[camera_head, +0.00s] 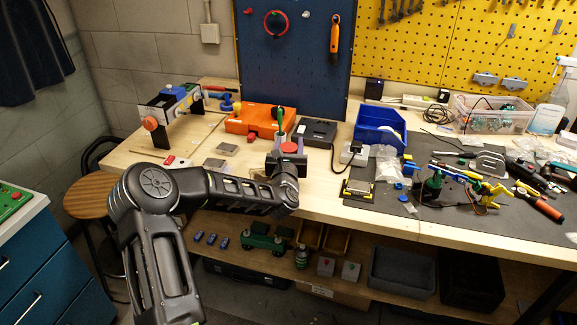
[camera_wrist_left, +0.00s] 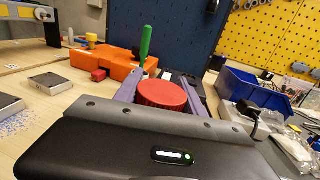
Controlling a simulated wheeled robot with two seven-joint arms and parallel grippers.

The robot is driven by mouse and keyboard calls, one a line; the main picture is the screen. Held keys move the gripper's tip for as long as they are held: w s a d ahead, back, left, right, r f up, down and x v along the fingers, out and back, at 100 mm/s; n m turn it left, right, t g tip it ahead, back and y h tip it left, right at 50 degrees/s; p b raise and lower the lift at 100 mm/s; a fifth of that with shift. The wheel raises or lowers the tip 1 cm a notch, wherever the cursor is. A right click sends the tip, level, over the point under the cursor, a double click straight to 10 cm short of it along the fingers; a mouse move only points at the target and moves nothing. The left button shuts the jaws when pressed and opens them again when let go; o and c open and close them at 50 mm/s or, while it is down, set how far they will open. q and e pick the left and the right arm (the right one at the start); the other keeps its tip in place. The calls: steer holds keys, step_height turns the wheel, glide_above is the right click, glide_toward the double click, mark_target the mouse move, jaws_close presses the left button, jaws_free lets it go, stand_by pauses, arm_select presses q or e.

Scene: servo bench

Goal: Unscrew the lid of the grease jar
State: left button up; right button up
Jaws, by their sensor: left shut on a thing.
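In the left wrist view the ribbed round lid (camera_wrist_left: 162,95) sits between two purple-grey fingers. My left gripper (camera_head: 288,145) reaches in from the front and is shut on the lid, one finger on each side; it also shows in the left wrist view (camera_wrist_left: 162,90). The jar's body is hidden behind the gripper, so I cannot tell whether the lid is still on its thread. My right gripper is not in view.
A green-handled tool (camera_wrist_left: 146,45) stands upright just behind the lid. An orange case (camera_head: 248,121) lies behind to the left, a dark box (camera_head: 318,132) behind to the right. A blue bin (camera_head: 379,125) and cluttered dark mat (camera_head: 470,215) are farther right. Small metal blocks (camera_head: 227,148) lie left.

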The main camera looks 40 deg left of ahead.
arm_select(q)
jaws_close()
steer(key=shift+r, duration=0.15)
stand_by(0.4)
step_height(320, 180, up, 10)
steer(key=b, duration=0.1)
stand_by(1.1)
